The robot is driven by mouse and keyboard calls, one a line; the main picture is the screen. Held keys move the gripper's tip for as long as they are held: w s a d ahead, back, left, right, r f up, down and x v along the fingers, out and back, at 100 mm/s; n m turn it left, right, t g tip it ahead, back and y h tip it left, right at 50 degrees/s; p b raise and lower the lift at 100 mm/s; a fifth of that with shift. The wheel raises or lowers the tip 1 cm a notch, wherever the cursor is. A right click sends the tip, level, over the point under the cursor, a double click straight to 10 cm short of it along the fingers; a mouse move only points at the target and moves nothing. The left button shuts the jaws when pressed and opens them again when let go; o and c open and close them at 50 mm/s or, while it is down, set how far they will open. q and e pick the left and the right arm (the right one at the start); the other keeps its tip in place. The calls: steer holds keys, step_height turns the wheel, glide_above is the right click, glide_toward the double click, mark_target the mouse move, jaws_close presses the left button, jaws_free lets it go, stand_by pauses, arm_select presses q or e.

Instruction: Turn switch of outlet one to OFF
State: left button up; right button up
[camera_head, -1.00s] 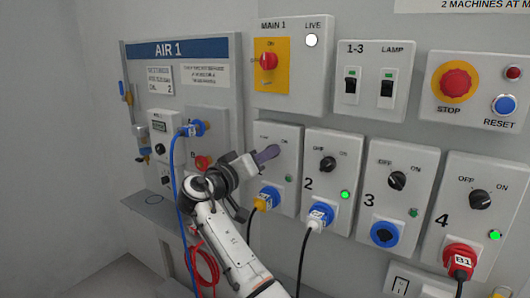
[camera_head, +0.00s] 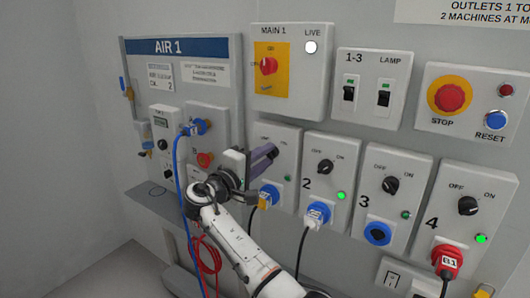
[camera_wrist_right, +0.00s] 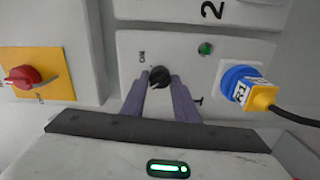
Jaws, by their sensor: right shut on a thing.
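Outlet one is the grey box (camera_head: 262,133) left of the box marked 2. In the wrist view its face (camera_wrist_right: 130,42) shows the black round switch (camera_wrist_right: 160,76), with the ON label beside it; the OFF label is not readable there. My right gripper (camera_head: 268,155) is at this switch and hides it in the head view. In the wrist view the purple fingers of the right gripper (camera_wrist_right: 160,84) are on either side of the switch, shut on it. The switch's exact pointing is hard to tell. The outlet's lamp (camera_wrist_right: 205,48) is dark green, not brightly lit. My left gripper is not in view.
A blue plug with a yellow part (camera_wrist_right: 240,85) sits in outlet one, its cable running right. The MAIN 1 box (camera_head: 310,85) is above, outlet two (camera_head: 330,148) is right. The AIR 1 panel (camera_head: 222,110) with blue and red hoses stands left.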

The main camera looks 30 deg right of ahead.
steer(key=shift+n, duration=0.7)
steer(key=o, duration=1.1)
steer(key=shift+c, duration=0.2)
steer(key=b+v, duration=0.1)
steer(key=v, duration=0.9)
steer(key=shift+a+b, duration=0.2)
steer(key=shift+b, duration=0.15)
